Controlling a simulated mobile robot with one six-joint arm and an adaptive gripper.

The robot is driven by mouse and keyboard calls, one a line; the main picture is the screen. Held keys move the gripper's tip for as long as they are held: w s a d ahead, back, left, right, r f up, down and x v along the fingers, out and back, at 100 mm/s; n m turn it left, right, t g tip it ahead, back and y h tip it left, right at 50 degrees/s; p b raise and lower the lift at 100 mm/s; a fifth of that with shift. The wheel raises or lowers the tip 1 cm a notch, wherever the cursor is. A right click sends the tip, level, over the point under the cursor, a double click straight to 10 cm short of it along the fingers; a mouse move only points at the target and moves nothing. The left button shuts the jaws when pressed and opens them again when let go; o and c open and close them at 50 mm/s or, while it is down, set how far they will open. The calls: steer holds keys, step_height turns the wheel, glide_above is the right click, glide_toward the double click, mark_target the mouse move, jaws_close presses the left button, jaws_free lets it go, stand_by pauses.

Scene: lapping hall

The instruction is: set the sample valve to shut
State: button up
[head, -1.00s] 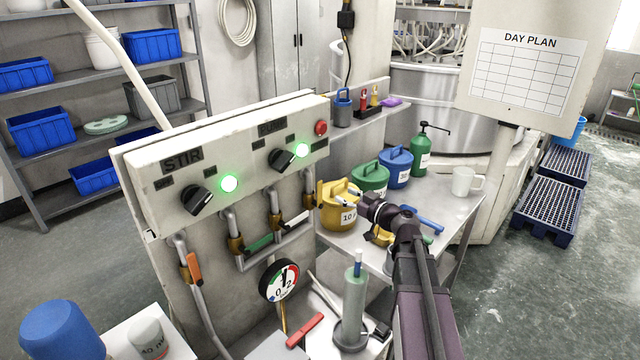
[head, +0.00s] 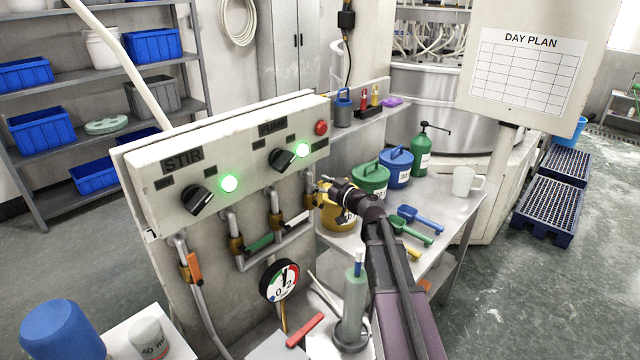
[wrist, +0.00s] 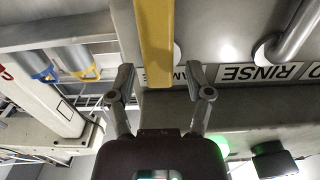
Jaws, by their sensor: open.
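The sample valve's yellow lever (wrist: 155,45) shows in the wrist view, running from the top edge down between my fingers. A label behind it is partly covered, with only "AM" readable. My gripper (wrist: 161,78) is open, one finger on each side of the lever's near end, with gaps visible. In the head view my gripper (head: 322,188) is at the right end of the valve panel (head: 215,160), by the rightmost brass valve body (head: 309,200). The lever cannot be made out clearly there, against the yellow pot and my gripper.
A RINSE label (wrist: 258,73) and pipe (wrist: 295,30) are beside the lever. A yellow pot (head: 338,218) stands close behind my gripper. Green (head: 370,180) and blue (head: 397,168) pots and scoops (head: 420,220) share the table. A grey-green cylinder (head: 353,300) stands below my arm.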

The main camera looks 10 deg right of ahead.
jaws_close()
steer(key=shift+a, duration=0.1)
stand_by(0.3)
